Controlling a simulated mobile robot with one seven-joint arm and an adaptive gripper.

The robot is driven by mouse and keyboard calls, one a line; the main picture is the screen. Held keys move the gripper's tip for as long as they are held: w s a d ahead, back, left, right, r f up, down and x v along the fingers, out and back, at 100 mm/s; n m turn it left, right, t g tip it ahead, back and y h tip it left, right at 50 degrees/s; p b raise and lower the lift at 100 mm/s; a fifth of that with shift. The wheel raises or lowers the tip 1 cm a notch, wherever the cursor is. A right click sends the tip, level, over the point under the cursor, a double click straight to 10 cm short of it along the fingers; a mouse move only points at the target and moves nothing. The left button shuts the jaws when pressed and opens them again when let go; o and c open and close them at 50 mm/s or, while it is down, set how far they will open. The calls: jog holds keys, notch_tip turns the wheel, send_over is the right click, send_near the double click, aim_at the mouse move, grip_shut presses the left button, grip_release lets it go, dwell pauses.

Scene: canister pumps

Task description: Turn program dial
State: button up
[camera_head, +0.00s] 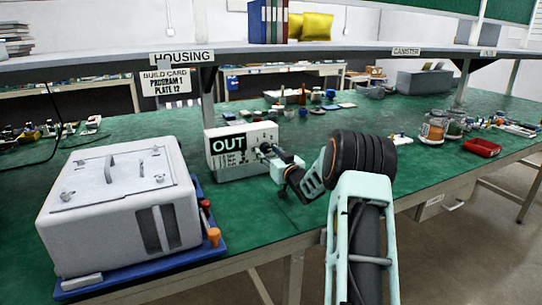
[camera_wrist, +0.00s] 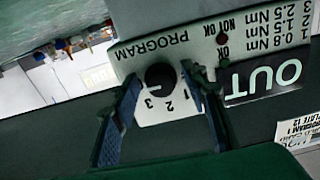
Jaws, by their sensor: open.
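The program dial (camera_wrist: 160,77) is a round black knob on the white front panel of the control box (camera_head: 224,146). It sits beside the word PROGRAM, with the numbers 1, 2 and 3 around it. The wrist view is turned nearly upside down. I cannot clearly tell which number the dial points to. My gripper (camera_wrist: 160,80) is open, with one finger on each side of the dial. Contact with the knob cannot be made out. In the head view my gripper (camera_head: 269,152) is at the box's face and hides the dial.
The panel has a black OUT display (camera_wrist: 264,79) and a torque list. A build card (camera_head: 170,83) reads PROGRAM 1, PLATE 12. A large grey housing (camera_head: 120,205) on a blue base stands left of the box. Jars (camera_head: 433,128) and a red tray (camera_head: 482,147) lie right.

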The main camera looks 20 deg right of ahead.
jog(key=s, duration=1.2)
jog(key=shift+d, duration=0.25)
